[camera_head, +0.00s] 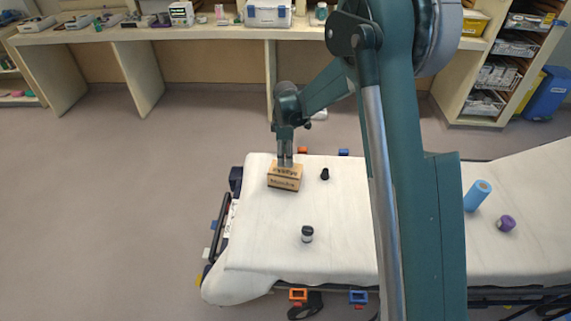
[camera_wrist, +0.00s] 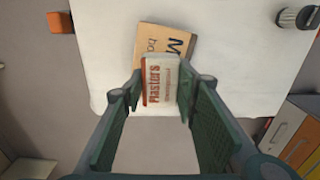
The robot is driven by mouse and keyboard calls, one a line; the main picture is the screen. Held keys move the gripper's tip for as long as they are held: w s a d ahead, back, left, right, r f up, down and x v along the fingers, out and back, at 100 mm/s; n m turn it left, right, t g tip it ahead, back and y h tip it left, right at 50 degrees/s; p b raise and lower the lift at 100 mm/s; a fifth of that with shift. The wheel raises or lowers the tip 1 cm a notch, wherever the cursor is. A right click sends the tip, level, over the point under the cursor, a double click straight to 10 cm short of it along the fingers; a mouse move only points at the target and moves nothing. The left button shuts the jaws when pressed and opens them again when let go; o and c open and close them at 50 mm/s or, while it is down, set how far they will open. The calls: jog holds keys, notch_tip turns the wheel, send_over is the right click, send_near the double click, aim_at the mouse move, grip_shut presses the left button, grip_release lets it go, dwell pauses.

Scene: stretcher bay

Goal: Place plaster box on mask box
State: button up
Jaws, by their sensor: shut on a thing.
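The plaster box (camera_wrist: 161,82) is a small white carton with a red-orange edge and red lettering. In the wrist view it sits between the two fingers of my gripper (camera_wrist: 158,92), which is shut on it. The mask box (camera_wrist: 152,38) is a tan cardboard box with dark lettering, partly hidden behind the plaster box. In the head view the mask box (camera_head: 284,181) lies on the white stretcher sheet, with my gripper (camera_head: 285,163) pointing down directly over it. I cannot tell whether the plaster box touches the mask box.
A blue roll (camera_head: 478,195) and a purple roll (camera_head: 506,223) are farther right. The sheet's front-left area is clear.

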jog(key=shift+f+b, duration=0.35)
jog(key=shift+f, duration=1.5)
jog(key=shift+f, duration=0.2)
jog(key=o, duration=0.8)
jog(key=shift+r, duration=0.2)
notch_tip(320, 180, up, 12)
jog(key=shift+p, duration=0.9)
